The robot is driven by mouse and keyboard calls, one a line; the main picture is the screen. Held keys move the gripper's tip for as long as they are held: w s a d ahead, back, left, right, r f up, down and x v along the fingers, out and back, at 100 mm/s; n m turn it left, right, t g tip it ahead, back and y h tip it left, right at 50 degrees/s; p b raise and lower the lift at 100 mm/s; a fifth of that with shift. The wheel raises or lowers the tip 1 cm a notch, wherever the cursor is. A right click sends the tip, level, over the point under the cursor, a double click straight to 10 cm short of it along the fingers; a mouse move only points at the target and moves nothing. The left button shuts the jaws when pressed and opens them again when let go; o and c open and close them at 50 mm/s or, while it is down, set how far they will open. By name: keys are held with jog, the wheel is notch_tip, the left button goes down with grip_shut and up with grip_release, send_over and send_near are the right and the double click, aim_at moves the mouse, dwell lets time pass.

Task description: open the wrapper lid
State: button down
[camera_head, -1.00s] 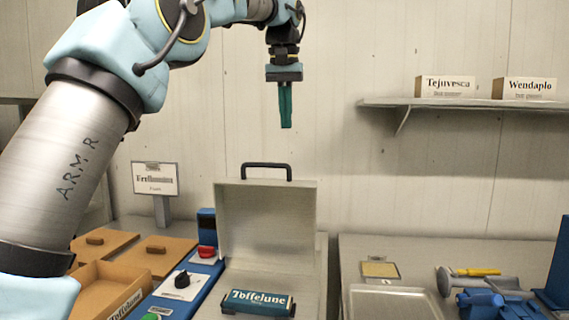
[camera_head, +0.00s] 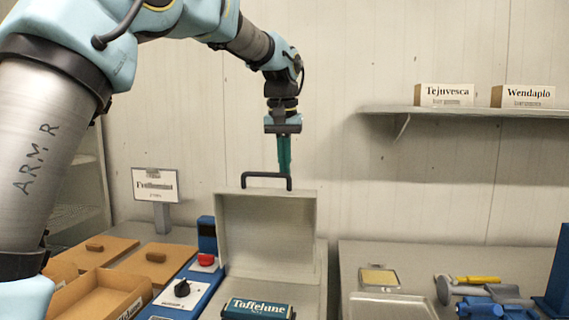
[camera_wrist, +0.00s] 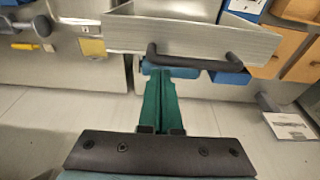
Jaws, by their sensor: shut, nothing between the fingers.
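The wrapper lid (camera_head: 265,232) is a light grey metal panel standing upright, open, at the back of the wrapper. A black bar handle (camera_head: 266,175) sits on its top edge; the handle also shows in the wrist view (camera_wrist: 205,63). The wrapper's lower part (camera_head: 308,290) lies open in front of it, with a teal "Toffelune" packet (camera_head: 257,308) in it. My gripper (camera_head: 284,172) points down, its green fingers shut and empty. The fingertips are close to the handle's right end, apparently behind it; I cannot tell whether they touch. The wrist view shows the fingers (camera_wrist: 158,75) beside the handle.
A blue control panel (camera_head: 182,290) with knobs stands left of the wrapper, beside brown boxes (camera_head: 110,290) and a sign (camera_head: 155,185). Right are a metal tray (camera_head: 390,306) and a yellow-handled tool (camera_head: 480,279). A wall shelf (camera_head: 460,110) holds two boxes. Air above the lid is free.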

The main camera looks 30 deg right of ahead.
jog(key=shift+s+a, duration=0.1)
jog(key=shift+s, duration=0.05)
jog(key=shift+s+a+f+b, duration=0.3)
jog(key=shift+b, duration=0.75)
jog(key=shift+t+h, duration=0.4)
jog(key=shift+t, duration=0.1)
jog(key=s+a+b, duration=0.1)
jog(key=b, duration=0.1)
jog(key=s+a+f+b, duration=0.1)
jog(key=s+a+b, duration=0.1)
jog(key=b, duration=0.1)
jog(key=shift+s+a, duration=0.1)
jog(key=shift+s, duration=0.1)
jog(key=s+a+t+h+b, duration=0.1)
jog(key=s+b, duration=0.1)
jog(key=b, duration=0.3)
jog(key=shift+a, duration=0.35)
jog(key=shift+w, duration=0.1)
